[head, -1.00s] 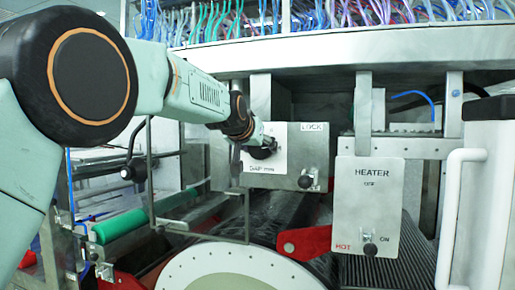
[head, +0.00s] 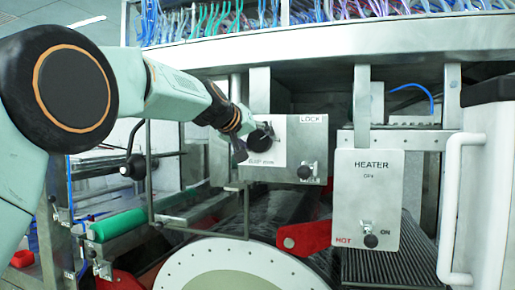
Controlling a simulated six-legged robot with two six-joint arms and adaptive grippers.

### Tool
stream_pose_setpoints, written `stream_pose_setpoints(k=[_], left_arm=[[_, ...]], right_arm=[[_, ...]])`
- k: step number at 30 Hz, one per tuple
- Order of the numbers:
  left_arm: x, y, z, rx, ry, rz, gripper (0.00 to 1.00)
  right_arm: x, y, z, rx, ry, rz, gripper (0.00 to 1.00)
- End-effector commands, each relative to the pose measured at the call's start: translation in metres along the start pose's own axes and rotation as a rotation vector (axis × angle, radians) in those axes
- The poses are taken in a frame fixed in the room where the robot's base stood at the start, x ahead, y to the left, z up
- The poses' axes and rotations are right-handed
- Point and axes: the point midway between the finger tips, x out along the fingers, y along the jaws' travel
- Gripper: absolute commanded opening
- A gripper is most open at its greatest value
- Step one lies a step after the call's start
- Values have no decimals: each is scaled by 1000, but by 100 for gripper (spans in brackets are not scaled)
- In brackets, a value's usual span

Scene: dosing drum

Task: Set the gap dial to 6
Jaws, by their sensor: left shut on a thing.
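The gap dial is a black knob (head: 261,140) on a white plate marked "GAP mm", fixed to a grey metal box (head: 310,140) in the middle of the head view. My left gripper (head: 249,139) reaches it from the left and is shut on the knob. The fingers and wrist hide part of the knob and the left side of its scale. The pointer and numbers are too small to read, so I cannot tell the setting. My right gripper is not in view.
A lock knob (head: 305,172) sits right of the dial, under a LOCK label. A HEATER panel (head: 367,200) with its own knob hangs further right. A white handle (head: 451,210) stands at the right. A round drum end (head: 238,268) and red levers (head: 304,238) lie below.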

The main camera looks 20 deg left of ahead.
Motion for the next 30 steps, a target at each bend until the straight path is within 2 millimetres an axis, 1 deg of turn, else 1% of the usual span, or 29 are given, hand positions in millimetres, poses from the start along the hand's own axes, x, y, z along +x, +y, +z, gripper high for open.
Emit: stream_pose_setpoints(k=[1,3,15,22,30], left_arm=[[1,-3,2,-43,5,18,31],[1,-4,3,-104,4,43,31],[1,-5,2,-399,3,165,31],[1,-5,2,-501,2,207,31],[1,-4,2,-551,0,227,31]], right_arm=[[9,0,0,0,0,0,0],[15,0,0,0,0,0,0],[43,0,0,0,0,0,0],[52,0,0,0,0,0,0],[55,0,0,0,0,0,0]])
